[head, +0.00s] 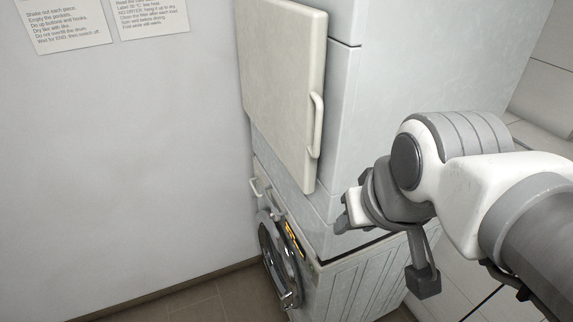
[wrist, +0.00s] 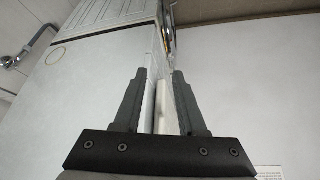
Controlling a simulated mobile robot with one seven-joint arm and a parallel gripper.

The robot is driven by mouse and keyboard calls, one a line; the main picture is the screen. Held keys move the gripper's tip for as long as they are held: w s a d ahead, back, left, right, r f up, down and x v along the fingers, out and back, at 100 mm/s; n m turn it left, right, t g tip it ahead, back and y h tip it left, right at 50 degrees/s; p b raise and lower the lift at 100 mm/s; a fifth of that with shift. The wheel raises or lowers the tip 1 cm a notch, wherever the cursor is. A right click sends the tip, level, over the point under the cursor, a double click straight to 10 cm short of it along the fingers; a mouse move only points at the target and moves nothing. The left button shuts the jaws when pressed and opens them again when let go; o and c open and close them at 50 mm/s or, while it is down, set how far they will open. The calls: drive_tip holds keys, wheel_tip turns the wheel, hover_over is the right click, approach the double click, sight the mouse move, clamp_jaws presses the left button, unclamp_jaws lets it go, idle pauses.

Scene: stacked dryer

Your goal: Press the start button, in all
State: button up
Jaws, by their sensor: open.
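The stacked dryer shows in the head view as an upper cabinet (head: 410,55) with a cream door (head: 283,85) and a vertical bar handle (head: 316,125). Under it stands a lower machine (head: 365,280) with a round dark door (head: 278,258) and a small orange-lit spot (head: 292,238). I cannot make out a start button. My gripper (head: 343,210) is beside the seam between the two machines, right of the cream door's lower corner. In the wrist view my gripper (wrist: 160,72) is open, with a pale machine edge (wrist: 158,100) showing between its fingers. Contact cannot be told.
Two printed notices (head: 62,25) (head: 150,15) hang on the plain wall at left. A tiled wall (head: 545,90) is at right. Bare tiled floor (head: 190,300) shows in front of the machines. A metal pipe fitting (wrist: 22,50) is at the wrist view's left.

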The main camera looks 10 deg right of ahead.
clamp_jaws()
idle(1.5)
